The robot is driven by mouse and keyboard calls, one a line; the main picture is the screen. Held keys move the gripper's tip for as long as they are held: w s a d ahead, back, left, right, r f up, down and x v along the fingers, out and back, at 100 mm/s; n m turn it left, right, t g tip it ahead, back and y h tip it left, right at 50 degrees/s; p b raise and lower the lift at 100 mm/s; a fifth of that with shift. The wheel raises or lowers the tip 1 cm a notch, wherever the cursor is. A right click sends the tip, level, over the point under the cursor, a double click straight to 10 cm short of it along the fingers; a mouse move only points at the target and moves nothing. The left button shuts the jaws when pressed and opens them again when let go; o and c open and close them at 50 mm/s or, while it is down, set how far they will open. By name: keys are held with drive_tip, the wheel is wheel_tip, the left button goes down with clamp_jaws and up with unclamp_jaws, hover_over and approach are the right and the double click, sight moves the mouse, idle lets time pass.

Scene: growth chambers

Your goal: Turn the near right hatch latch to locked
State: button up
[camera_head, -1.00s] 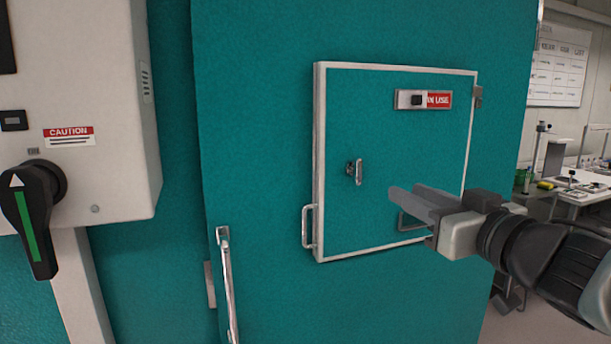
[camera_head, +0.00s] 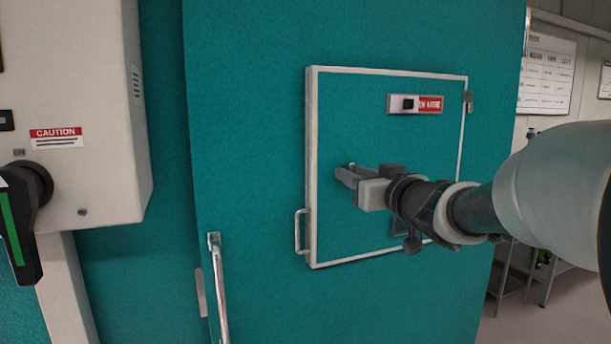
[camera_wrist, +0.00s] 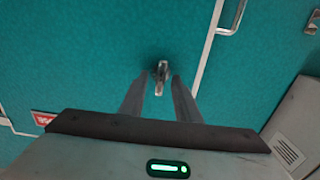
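The hatch (camera_head: 400,120) is a teal panel with a white frame, set in a large teal door. Its latch (camera_wrist: 161,75) is a small metal handle, seen in the wrist view just beyond and between my fingertips. In the head view my gripper (camera_head: 347,175) covers most of the latch, and only a bit of metal shows above the fingers. My gripper (camera_wrist: 157,85) is open, with one finger on each side of the latch line. I cannot tell whether the fingers touch the latch.
A red sign with a slider (camera_head: 415,104) is on the hatch's upper part. A metal pull handle (camera_head: 301,231) is at the hatch's left edge, and a long door handle (camera_head: 220,290) is below left. A grey control box (camera_head: 90,120) stands at left.

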clamp_jaws()
drive_tip(key=shift+n, duration=0.3)
drive_tip(key=n+b, duration=0.3)
drive_tip(key=n, duration=0.2)
drive_tip(key=n+b, duration=0.3)
drive_tip(key=n, duration=0.3)
drive_tip(key=n+b, duration=0.2)
drive_tip(key=n, duration=0.4)
drive_tip(key=shift+a+f+b, duration=0.25)
drive_tip(key=shift+f+b, duration=0.1)
drive_tip(key=shift+b, duration=0.05)
drive_tip(key=shift+n, duration=0.3)
unclamp_jaws()
